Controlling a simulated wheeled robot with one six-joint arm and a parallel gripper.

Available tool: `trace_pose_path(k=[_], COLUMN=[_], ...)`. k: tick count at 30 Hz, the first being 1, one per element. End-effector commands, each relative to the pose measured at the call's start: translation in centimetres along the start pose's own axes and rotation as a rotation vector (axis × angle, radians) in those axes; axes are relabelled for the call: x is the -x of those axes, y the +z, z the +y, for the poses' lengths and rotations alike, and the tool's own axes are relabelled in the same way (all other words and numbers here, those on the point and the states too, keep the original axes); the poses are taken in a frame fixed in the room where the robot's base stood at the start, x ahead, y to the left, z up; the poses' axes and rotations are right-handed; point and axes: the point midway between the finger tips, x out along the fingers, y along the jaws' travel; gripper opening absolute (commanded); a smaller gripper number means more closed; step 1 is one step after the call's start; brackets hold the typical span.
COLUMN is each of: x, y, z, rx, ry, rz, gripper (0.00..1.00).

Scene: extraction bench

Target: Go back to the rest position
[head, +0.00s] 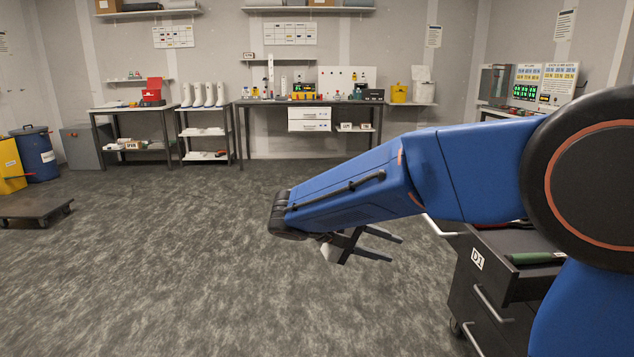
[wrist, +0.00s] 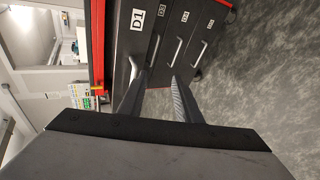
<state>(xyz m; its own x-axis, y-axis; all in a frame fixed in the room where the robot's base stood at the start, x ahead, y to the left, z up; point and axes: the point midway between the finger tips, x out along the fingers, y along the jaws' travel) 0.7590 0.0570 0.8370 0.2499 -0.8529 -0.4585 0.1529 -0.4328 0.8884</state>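My gripper (head: 379,245) is at the end of my blue arm, which reaches to the left across the middle of the head view. Its two fingers are spread apart with nothing between them. In the wrist view my gripper (wrist: 158,95) also shows both fingers apart and empty. The fingers point toward the front of a dark drawer cabinet (head: 468,284), which also shows in the wrist view (wrist: 137,48) with drawer labels such as D1. I cannot tell whether a finger touches a drawer handle.
A green-handled tool (head: 535,257) lies on or in the cabinet at the right. A workbench (head: 270,103) with several items stands along the back wall. A low dolly (head: 32,207), a blue drum (head: 36,152) and a yellow bin (head: 9,165) are at the left. The carpet floor between is clear.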

Motion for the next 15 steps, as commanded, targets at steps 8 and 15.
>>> trace_pose_path(k=[8,15], x=[-5.4,-8.1], y=[8.0,14.5], z=[1.5,1.0], rx=[-0.015,-0.06], ry=[-0.258,-0.473], rz=[-0.066,-0.074], gripper=[0.31,0.31])
